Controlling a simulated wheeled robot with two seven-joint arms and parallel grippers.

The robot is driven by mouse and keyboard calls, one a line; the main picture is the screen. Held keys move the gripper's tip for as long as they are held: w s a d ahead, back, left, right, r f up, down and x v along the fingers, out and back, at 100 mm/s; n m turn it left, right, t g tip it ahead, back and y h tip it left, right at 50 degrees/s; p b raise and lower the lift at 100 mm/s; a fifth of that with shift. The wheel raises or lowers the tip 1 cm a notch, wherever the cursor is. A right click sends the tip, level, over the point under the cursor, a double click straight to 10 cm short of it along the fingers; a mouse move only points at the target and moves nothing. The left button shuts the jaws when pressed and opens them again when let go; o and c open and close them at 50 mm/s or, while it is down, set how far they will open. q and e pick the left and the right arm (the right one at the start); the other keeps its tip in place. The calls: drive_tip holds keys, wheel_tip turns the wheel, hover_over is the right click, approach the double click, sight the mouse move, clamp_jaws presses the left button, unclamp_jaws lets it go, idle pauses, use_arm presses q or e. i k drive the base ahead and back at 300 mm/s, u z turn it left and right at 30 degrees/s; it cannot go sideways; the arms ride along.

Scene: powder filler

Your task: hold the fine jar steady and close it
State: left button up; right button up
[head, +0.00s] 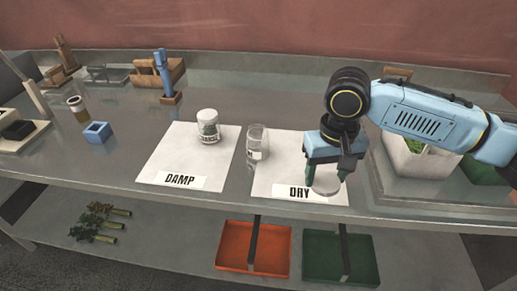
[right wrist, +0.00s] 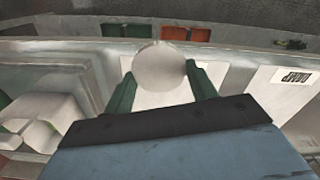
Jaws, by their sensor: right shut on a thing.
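An open clear glass jar (head: 257,146) stands upright at the left edge of the white DRY mat (head: 285,175). A second jar (head: 208,127) with a white top stands on the DAMP mat (head: 163,155). No label shows which one is the fine jar. My right gripper (head: 325,176) is low over the DRY mat, to the right of the clear jar and apart from it. Its green fingers are shut on a pale round lid (right wrist: 160,66), which shows as a plain disc in the right wrist view. My left gripper is not in view.
A blue cube holder (head: 97,132) and a brown-banded vial (head: 78,109) stand at the left. A pale bin with green contents (head: 420,160) is at the right, behind my right arm. Orange (head: 250,248) and green (head: 340,260) trays sit on the lower shelf.

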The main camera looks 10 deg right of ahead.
sight(257, 138)
drive_tip(key=k, duration=0.6)
drive_tip(key=z, duration=0.55)
drive_tip(key=i, duration=1.25)
drive_tip(key=u, duration=0.6)
